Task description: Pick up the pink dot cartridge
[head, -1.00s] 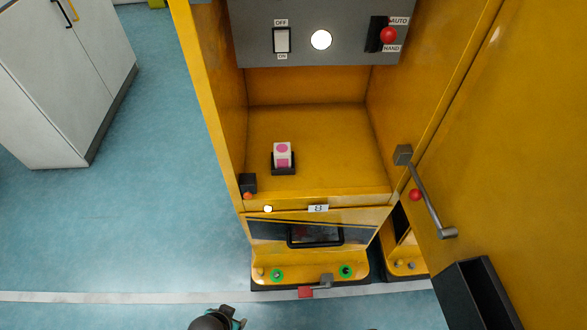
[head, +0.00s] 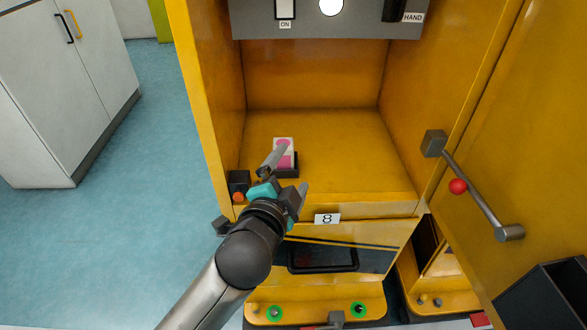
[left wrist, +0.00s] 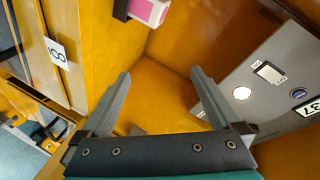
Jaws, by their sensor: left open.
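The pink dot cartridge (head: 287,144), a white block with pink markings, stands in a small black holder (head: 289,172) on the yellow cabinet floor. A finger of my left gripper covers part of it in the head view. My left gripper (head: 288,173) is open and empty, reaching over the cabinet's front edge just in front of the cartridge. I cannot tell whether the finger touches it. In the left wrist view, the cartridge (left wrist: 149,11) is cut off at the top edge, beyond the two spread fingers (left wrist: 162,72). My right gripper is not in view.
Yellow side walls enclose the cabinet. A grey switch panel (head: 350,25) hangs above. A dark block with an orange-red button (head: 238,197) sits at the front left corner. The open door at right carries a handle (head: 480,200). The cabinet floor right of the cartridge is clear.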

